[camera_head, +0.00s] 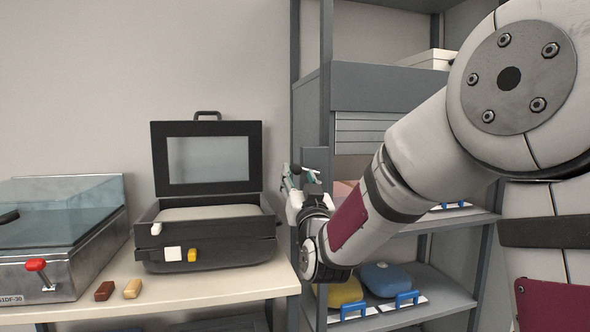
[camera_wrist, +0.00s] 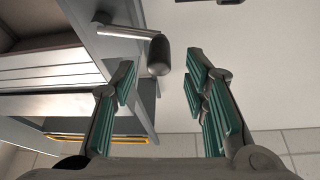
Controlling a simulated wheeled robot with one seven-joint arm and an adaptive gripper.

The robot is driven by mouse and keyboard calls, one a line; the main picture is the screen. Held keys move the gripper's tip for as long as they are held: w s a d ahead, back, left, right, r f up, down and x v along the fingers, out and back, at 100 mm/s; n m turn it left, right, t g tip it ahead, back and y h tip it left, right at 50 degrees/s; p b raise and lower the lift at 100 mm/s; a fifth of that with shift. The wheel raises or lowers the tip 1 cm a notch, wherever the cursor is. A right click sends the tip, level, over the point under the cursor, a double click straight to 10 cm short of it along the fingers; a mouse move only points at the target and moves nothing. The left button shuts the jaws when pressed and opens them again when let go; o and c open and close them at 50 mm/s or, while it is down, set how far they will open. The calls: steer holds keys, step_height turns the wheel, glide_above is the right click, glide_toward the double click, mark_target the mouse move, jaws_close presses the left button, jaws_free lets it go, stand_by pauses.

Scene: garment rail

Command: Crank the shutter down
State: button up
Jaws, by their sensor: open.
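The shutter (camera_head: 362,132) is a slatted grey panel in the shelf unit, partly lowered in the upper bay, with an opening below it. Its slats (camera_wrist: 50,75) also show at the left of the wrist view. The crank (camera_wrist: 125,33) is a metal arm with a dark rounded knob (camera_wrist: 159,55), on the side of the shelf unit. My gripper (camera_wrist: 162,85) is open and empty, its green-padded fingers apart. The knob appears between and beyond the fingertips, nearer the left finger; contact cannot be told. In the head view my gripper (camera_head: 300,178) is beside the shelf unit's left side, and the crank is hard to make out.
A grey shelf unit (camera_head: 311,115) stands behind my arm, with a yellow pouch (camera_head: 344,291) and a blue pouch (camera_head: 387,279) on a lower shelf. Left is a table (camera_head: 197,292) with an open black case (camera_head: 207,129) and a glass-lidded box (camera_head: 62,212).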

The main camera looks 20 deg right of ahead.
mark_target(298, 172)
steer(key=shift+x, duration=2.05)
jaws_close()
